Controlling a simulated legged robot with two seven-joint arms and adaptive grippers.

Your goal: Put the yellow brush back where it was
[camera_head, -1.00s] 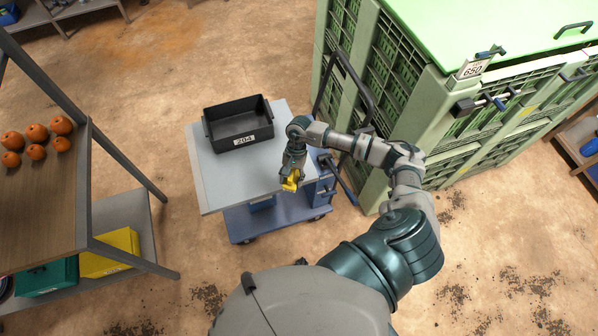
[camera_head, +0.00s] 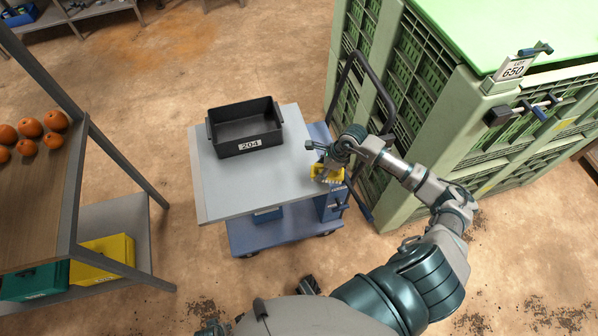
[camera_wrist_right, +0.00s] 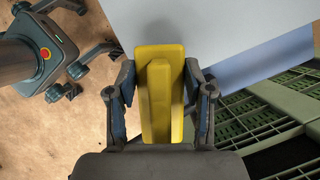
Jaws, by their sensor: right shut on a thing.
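The yellow brush (camera_head: 328,175) is held in my right gripper (camera_head: 322,168) at the right edge of the cart's grey top (camera_head: 222,188). In the right wrist view the brush (camera_wrist_right: 158,95) lies lengthwise between the two fingers of my right gripper (camera_wrist_right: 160,88), which are shut on its sides. The pale cart top (camera_wrist_right: 215,30) shows beyond it. I cannot tell whether the brush touches the cart.
A black bin (camera_head: 246,143) labelled 204 stands at the back of the cart top; the front of the top is clear. A green crate stack (camera_head: 450,120) is close on the right. A shelf with orange fruit (camera_head: 30,127) stands at the left.

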